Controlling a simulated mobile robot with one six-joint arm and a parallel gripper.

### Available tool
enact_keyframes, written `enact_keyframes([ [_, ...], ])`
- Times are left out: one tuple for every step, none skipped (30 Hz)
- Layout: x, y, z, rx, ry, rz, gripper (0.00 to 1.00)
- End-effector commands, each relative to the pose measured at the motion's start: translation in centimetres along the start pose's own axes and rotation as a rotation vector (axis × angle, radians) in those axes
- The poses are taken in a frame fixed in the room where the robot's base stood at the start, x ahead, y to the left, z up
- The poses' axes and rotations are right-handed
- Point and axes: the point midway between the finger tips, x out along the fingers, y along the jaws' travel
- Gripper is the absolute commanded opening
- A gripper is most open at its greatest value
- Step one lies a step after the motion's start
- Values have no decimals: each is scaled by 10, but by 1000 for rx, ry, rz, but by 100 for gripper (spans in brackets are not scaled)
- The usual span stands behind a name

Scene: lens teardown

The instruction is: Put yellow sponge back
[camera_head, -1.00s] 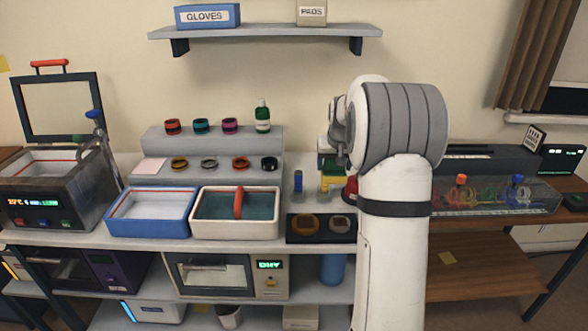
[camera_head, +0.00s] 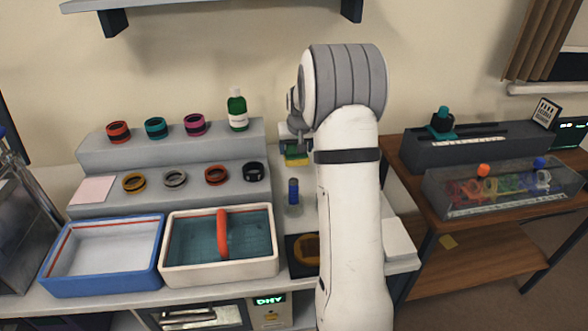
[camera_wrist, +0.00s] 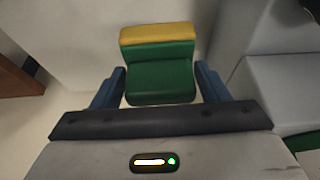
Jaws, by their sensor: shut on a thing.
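The sponge has a thick green body and a yellow layer. In the wrist view the sponge (camera_wrist: 158,70) sits between the two blue fingers of my gripper (camera_wrist: 160,76), which is shut on its sides. The yellow layer faces away from the palm. In the head view the sponge (camera_head: 296,160) shows small, left of my white arm and behind a blue bottle (camera_head: 293,191). My arm hides part of the gripper there. I cannot tell whether the sponge touches the bench surface.
A cream tray (camera_head: 170,275) of teal liquid with a red handle and a blue tray (camera_head: 100,286) stand at the bench front. A stepped grey stand (camera_head: 90,152) holds several coloured rings and a green bottle (camera_head: 237,110). A dark mat (camera_head: 293,268) lies partly behind my arm.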

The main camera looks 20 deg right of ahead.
Motion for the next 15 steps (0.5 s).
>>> enact_keyframes([
  [10,0,5,0,-4,-1,47],
  [15,0,7,0,-4,-1,47],
  [20,0,9,0,-3,0,47],
  [24,0,10,0,-3,0,47],
  [26,0,11,1,-2,0,47],
  [28,0,12,1,0,0,47],
  [30,1,12,2,0,0,47],
  [32,1,13,2,0,1,47],
  [35,2,15,3,-1,1,47],
  [37,2,16,3,-2,1,47],
  [41,2,18,4,-2,1,47],
  [46,2,20,4,-3,1,47],
  [50,3,22,5,-4,1,47],
  [54,3,24,5,-3,2,47],
  [60,3,26,5,-3,2,47],
])
